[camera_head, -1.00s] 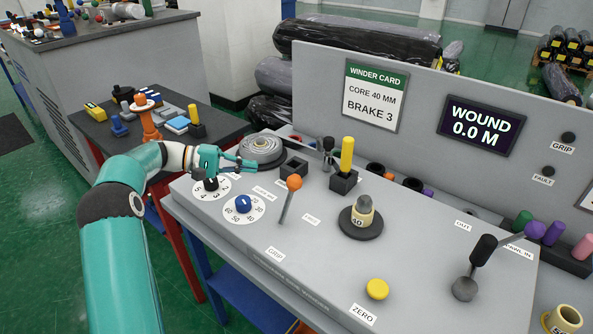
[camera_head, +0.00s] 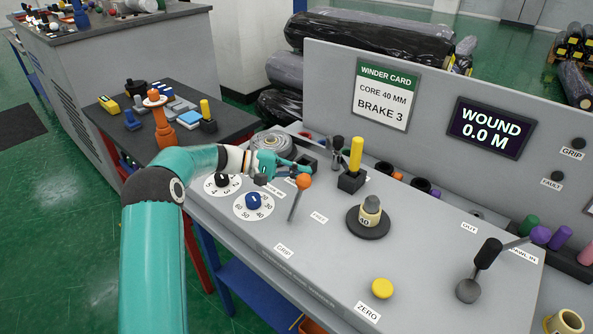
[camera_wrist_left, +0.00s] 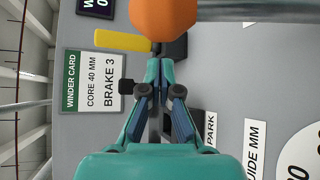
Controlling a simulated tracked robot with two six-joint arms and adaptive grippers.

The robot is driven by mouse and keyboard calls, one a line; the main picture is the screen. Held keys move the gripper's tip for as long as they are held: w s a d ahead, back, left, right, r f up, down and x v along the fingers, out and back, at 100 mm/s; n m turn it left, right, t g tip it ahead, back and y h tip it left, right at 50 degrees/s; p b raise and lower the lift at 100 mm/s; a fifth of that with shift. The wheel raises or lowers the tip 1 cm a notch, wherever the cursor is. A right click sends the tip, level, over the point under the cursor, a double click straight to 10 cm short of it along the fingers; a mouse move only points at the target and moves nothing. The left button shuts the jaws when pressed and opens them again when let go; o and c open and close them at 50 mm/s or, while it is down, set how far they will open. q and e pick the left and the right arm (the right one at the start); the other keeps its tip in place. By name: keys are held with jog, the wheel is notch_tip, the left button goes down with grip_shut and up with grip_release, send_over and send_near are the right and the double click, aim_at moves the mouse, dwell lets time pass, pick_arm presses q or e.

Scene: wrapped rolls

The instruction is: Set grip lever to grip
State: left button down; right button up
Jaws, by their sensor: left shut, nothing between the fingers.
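The grip lever is a grey rod (camera_head: 294,205) with an orange ball knob (camera_head: 304,181), standing on the grey panel between a GRIP label (camera_head: 285,250) nearer the front and a FREE label (camera_head: 319,217) behind. It stands nearly upright in the head view, leaning slightly right at the top. My left gripper (camera_head: 303,168) is shut and empty, its tips just behind and above the knob. In the left wrist view, the knob (camera_wrist_left: 165,18) fills the top middle, just beyond the closed fingertips (camera_wrist_left: 157,62). I cannot tell whether they touch. My right gripper is not in view.
Two numbered dials (camera_head: 253,201) lie left of the lever. A yellow-handled lever (camera_head: 356,155) in a black block, a core holder (camera_head: 368,216), a yellow ZERO button (camera_head: 382,288) and a black-handled crank (camera_head: 487,254) stand to the right. The panel's front middle is clear.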

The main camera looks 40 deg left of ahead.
aim_at(297, 199)
pick_arm(q)
jog(key=shift+s+d+r, duration=0.15)
jog(key=shift+s+r, duration=0.1)
jog(key=shift+s, duration=0.25)
jog(key=shift+s+d+r, duration=0.1)
jog(key=shift+s+r, duration=0.1)
jog(key=shift+s, duration=0.3)
jog(key=shift+s+d+p, duration=0.25)
jog(key=shift+s+p, duration=0.05)
jog(key=shift+s, duration=0.1)
